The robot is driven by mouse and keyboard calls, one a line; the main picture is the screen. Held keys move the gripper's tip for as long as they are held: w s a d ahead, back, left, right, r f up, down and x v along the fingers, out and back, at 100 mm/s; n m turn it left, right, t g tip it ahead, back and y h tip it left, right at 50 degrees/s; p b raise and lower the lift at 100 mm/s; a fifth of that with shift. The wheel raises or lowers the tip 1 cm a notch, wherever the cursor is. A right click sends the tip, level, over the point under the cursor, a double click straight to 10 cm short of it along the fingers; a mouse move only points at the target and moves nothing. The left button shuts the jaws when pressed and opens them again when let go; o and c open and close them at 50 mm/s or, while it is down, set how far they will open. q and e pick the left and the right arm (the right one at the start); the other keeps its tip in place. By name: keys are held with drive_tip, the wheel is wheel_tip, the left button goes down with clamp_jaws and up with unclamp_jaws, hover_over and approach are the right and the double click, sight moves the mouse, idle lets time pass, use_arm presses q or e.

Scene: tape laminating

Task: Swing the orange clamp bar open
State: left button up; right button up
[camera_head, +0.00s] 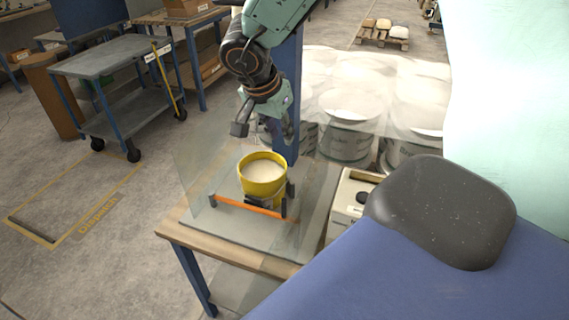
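The orange clamp bar (240,207) lies low across the front of a yellow bucket (263,182) with pale contents. Dark uprights stand near both ends of the bar, and a dark latch-like part covers some of it towards the right. The bucket stands upright on a grey plate (222,232) on a wooden-topped table. My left gripper is not in view.
Clear panels (190,170) stand around the bucket station. A whitish box (350,195) is right of it, with pale drums (345,142) under clear wrap behind. A grey cart (105,57) stands at the left, with open floor in front of it.

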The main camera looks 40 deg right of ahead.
drive_tip(key=b, duration=0.5)
hover_over(283, 200)
wheel_tip(283, 200, down, 6)
drive_tip(key=f+b, duration=0.8)
drive_tip(key=b, duration=0.1)
drive_tip(key=a+f+b, duration=0.1)
drive_tip(key=f+b, duration=0.3)
drive_tip(key=f, duration=0.1)
drive_tip(key=shift+f+b, duration=0.1)
drive_tip(key=shift+b, duration=0.25)
drive_tip(key=shift+s+f+b, duration=0.2)
drive_tip(key=shift+f+b, duration=0.15)
drive_tip(key=shift+b, duration=0.1)
drive_tip(key=shift+w+d+f, duration=0.15)
drive_tip(key=shift+f, duration=0.3)
drive_tip(key=b+x, duration=0.4)
drive_tip(key=x, duration=0.3)
